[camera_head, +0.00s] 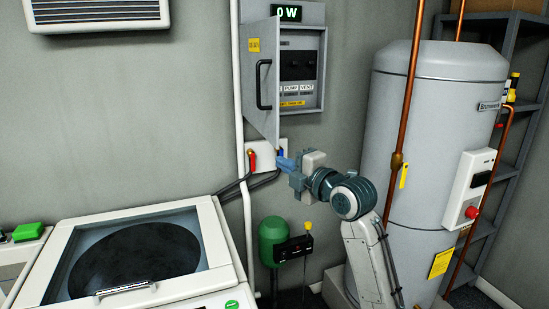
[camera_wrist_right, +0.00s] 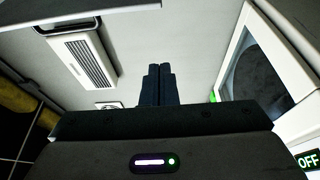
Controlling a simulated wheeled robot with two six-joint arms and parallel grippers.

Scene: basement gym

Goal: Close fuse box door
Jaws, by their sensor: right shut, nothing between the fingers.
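The grey fuse box (camera_head: 313,95) hangs on the wall under a "0 W" display. Its door (camera_head: 260,50) stands partly open. The hinge side appears to be on the left, and the free edge juts out toward me over the left part of the box. A black handle (camera_head: 260,86) and a yellow label are on the door's outer face. My right gripper (camera_head: 284,163) is just below the door's lower free corner; contact cannot be told. Its fingers are together and empty in the right wrist view (camera_wrist_right: 157,84). My left gripper is not in view.
A grey tank (camera_head: 430,130) with copper pipes stands on the right. A white machine (camera_head: 205,285) with a dark round window is at lower left. A green canister (camera_head: 272,238) stands below.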

